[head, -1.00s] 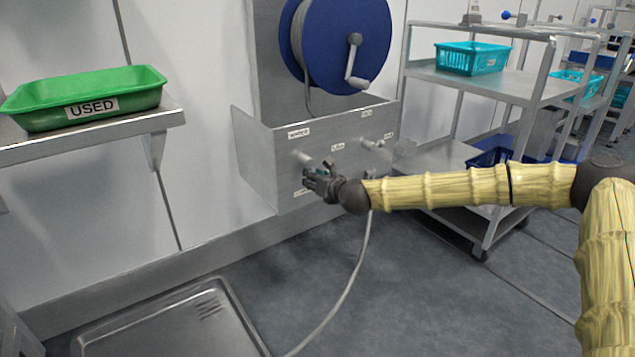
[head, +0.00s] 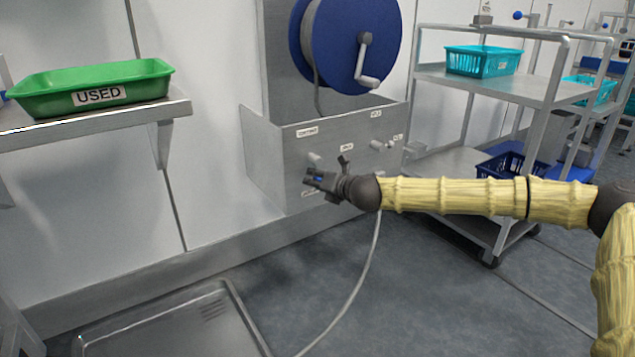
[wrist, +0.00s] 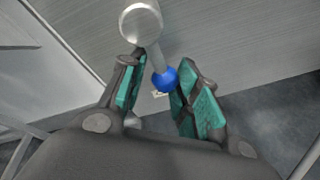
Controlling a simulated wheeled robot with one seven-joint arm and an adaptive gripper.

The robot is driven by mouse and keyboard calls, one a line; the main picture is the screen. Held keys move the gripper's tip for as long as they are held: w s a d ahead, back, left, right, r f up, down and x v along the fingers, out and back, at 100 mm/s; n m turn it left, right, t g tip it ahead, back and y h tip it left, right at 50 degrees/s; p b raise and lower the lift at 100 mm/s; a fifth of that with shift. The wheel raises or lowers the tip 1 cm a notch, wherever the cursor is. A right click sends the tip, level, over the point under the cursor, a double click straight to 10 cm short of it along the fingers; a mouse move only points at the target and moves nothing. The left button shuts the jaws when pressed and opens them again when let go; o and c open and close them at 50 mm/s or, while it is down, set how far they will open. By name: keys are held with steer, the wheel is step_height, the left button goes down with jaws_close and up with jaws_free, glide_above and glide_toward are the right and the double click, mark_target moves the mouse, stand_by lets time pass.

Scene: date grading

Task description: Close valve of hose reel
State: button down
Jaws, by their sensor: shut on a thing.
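The hose reel (head: 348,45) has a blue drum with a grey crank and hangs on the wall above a steel box (head: 290,165). A valve with a round grey body (head: 315,160) sticks out of the box front. In the wrist view its body (wrist: 140,22) leads to a lever ending in a blue ball knob (wrist: 165,79). My gripper (head: 318,181) is at this valve, just below its body in the head view. In the wrist view my gripper (wrist: 160,88) has its teal pads either side of the knob and is shut on it. The lever is mostly hidden in the head view.
A second valve (head: 382,145) is on the box to the right. A pale hose (head: 362,270) hangs to the floor beneath my arm. A steel floor tray (head: 240,315) lies at lower left. A green USED tray (head: 150,88) sits on a left shelf. A wheeled rack (head: 500,82) stands at right.

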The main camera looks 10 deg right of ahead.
steer(key=shift+w+d+r, duration=0.25)
steer(key=shift+d+r, duration=0.15)
steer(key=shift+r, duration=0.05)
steer(key=c, duration=1)
jaws_free()
steer(key=shift+c, duration=0.2)
steer(key=shift+o, duration=0.2)
steer(key=shift+s+a+f, duration=0.15)
steer(key=shift+a+f, duration=0.1)
steer(key=v, duration=1.2)
steer(key=shift+c, duration=0.5)
